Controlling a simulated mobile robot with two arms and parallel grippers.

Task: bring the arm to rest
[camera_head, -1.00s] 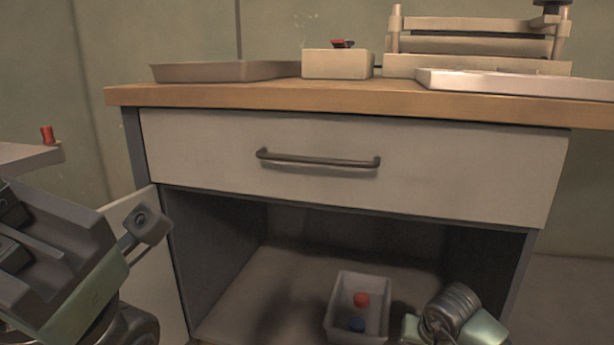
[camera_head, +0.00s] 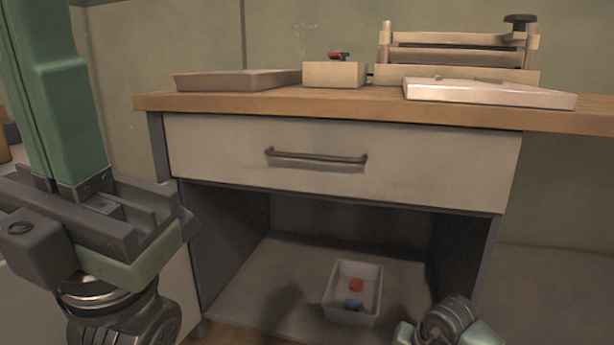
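My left arm fills the left side of the head view, with a long green link rising at the top left and dark grey blocks and a ribbed joint below it. I see no fingertips on it, so my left gripper does not show. Only a green and dark ribbed part of my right arm shows at the bottom right, in front of the cabinet opening. My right gripper does not show either. I see nothing held by either arm.
A wooden-topped bench (camera_head: 230,102) bears a shallow tray (camera_head: 225,80), a small box (camera_head: 334,74), a white slab (camera_head: 485,93) and a roller frame (camera_head: 455,55). Its drawer (camera_head: 220,148) is shut. Below, a bin (camera_head: 343,316) holds a red piece (camera_head: 356,285) and a blue piece (camera_head: 353,304).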

